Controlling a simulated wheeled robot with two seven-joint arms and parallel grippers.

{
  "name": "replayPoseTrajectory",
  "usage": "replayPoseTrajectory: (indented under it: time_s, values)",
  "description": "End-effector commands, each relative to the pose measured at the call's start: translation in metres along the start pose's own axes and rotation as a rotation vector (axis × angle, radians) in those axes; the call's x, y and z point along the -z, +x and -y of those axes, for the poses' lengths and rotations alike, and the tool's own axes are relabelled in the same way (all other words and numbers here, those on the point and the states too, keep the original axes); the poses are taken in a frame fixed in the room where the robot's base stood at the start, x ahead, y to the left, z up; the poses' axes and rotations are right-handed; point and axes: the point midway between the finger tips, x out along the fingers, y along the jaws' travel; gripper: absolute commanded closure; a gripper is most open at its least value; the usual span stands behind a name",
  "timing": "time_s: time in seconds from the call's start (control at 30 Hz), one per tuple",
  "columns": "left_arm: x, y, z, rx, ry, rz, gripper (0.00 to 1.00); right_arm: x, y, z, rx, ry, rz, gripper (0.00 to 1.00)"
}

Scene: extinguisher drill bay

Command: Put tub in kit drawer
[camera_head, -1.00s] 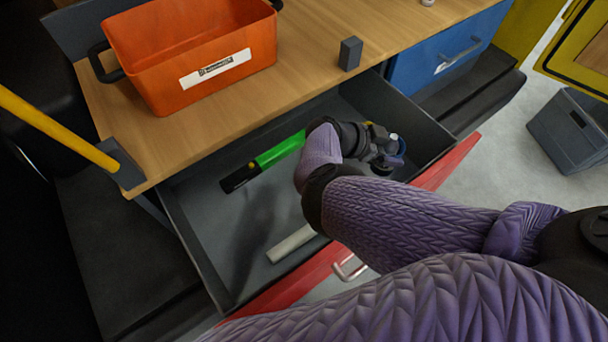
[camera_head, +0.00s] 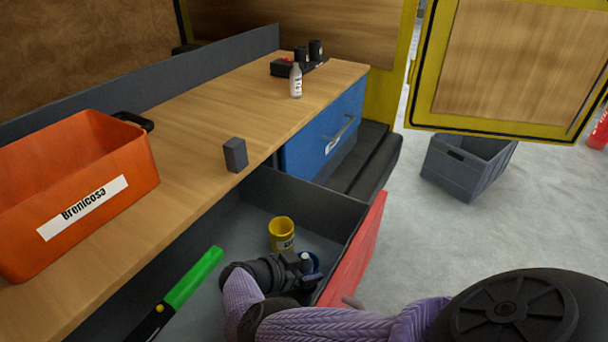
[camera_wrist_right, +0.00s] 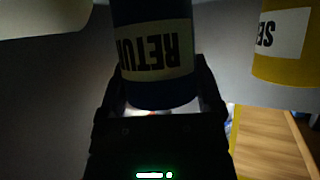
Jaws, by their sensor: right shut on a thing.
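The kit drawer with the red front (camera_head: 352,248) is pulled out below the wooden worktop. My right gripper (camera_head: 308,268) is in or just over its right end; I cannot tell if the held thing touches the floor. In the right wrist view the gripper (camera_wrist_right: 155,98) is shut on a dark blue tub (camera_wrist_right: 160,92) with a pale label reading "RETU". Only a bit of blue (camera_head: 315,260) shows in the head view. A yellow tub (camera_head: 282,236) stands in the drawer behind the gripper. My left gripper is out of view.
A green and black tool (camera_head: 190,280) lies in the drawer's left part. On the worktop are an orange bin (camera_head: 130,160), a grey block (camera_head: 235,155) and a white bottle (camera_head: 296,82). A closed blue drawer (camera_head: 320,140) adjoins. A grey crate (camera_head: 462,172) is on the floor.

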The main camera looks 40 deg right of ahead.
Motion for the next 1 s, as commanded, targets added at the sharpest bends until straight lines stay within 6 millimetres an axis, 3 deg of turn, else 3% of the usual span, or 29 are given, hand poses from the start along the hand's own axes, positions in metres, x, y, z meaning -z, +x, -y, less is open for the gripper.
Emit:
replayPoseTrajectory:
  time_s: [0.03,0.07,0.13,0.47,0.83,1.0]
  values:
    - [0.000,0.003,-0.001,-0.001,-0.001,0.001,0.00,-0.002,0.002,0.000,0.000,0.000,-0.001,0.85]
    - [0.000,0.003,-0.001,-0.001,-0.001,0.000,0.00,-0.003,0.002,0.000,0.000,0.000,0.000,0.14]
    - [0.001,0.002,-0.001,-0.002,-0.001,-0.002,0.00,-0.002,0.001,0.000,0.000,0.000,0.000,0.00]
    - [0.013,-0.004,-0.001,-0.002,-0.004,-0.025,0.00,0.003,-0.007,0.000,0.002,0.000,0.002,0.00]
    - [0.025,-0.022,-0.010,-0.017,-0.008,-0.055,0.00,0.004,-0.094,0.001,0.004,-0.001,0.003,0.00]
    - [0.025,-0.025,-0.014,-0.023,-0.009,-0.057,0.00,0.002,-0.118,0.001,0.002,-0.001,0.001,0.00]
